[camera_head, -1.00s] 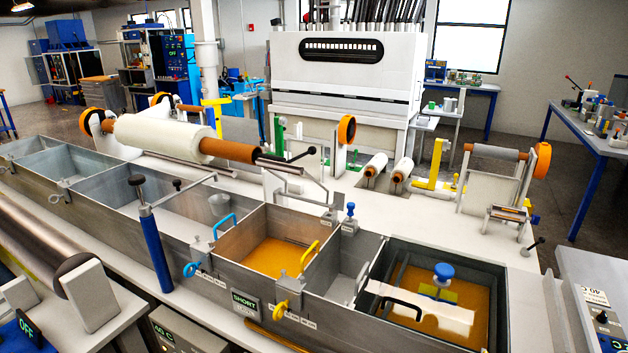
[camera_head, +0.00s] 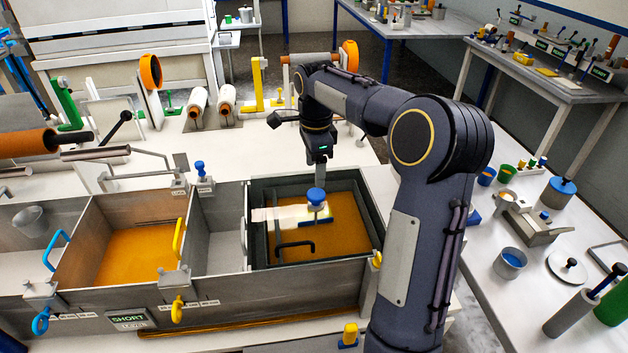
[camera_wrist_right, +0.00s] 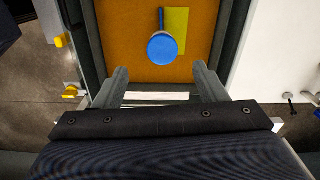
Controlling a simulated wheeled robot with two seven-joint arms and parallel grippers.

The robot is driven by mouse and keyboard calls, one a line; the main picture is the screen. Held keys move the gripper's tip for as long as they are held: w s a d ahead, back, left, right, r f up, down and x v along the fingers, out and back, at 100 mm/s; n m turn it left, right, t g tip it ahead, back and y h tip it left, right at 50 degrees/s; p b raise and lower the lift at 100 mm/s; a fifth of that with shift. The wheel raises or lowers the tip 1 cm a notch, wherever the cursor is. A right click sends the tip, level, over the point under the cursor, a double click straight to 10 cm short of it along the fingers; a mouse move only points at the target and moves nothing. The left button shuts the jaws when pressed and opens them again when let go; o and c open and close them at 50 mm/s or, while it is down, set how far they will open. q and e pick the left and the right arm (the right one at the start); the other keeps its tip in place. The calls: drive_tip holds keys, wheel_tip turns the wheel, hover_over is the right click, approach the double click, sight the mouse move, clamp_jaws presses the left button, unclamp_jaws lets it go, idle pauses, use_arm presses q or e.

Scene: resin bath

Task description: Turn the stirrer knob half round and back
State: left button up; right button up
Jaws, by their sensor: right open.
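The stirrer knob (camera_head: 316,196) is a round blue cap above the orange resin in the right-hand bath (camera_head: 345,235). It also shows in the right wrist view (camera_wrist_right: 162,48), beyond the fingertips and roughly midway across their gap, with a blue rod and a yellow-green paddle (camera_wrist_right: 176,25) by it. My right gripper (camera_head: 319,174) points down just above and behind the knob in the head view. Its two fingers stand apart and empty in the wrist view (camera_wrist_right: 161,76). No contact with the knob shows. My left gripper is not in view.
A pale bar (camera_head: 272,216) crosses the bath near the knob, and a black handle (camera_head: 293,247) lies in front. Bath walls surround the knob. A second orange bath (camera_head: 135,250) with a yellow handle (camera_head: 179,238) is to the left. A crowded bench (camera_head: 530,235) stands right.

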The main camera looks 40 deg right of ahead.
sight(316, 193)
drive_tip(key=shift+w+d+f+m, duration=0.2)
drive_tip(key=shift+d+m, duration=0.05)
drive_tip(key=shift+m, duration=0.05)
drive_tip(key=shift+s+f, duration=0.1)
drive_tip(key=shift+f, duration=0.25)
wheel_tip(316, 193, down, 7)
drive_tip(key=shift+r+p, duration=0.1)
drive_tip(key=shift+p, duration=0.6)
drive_tip(key=c, duration=1)
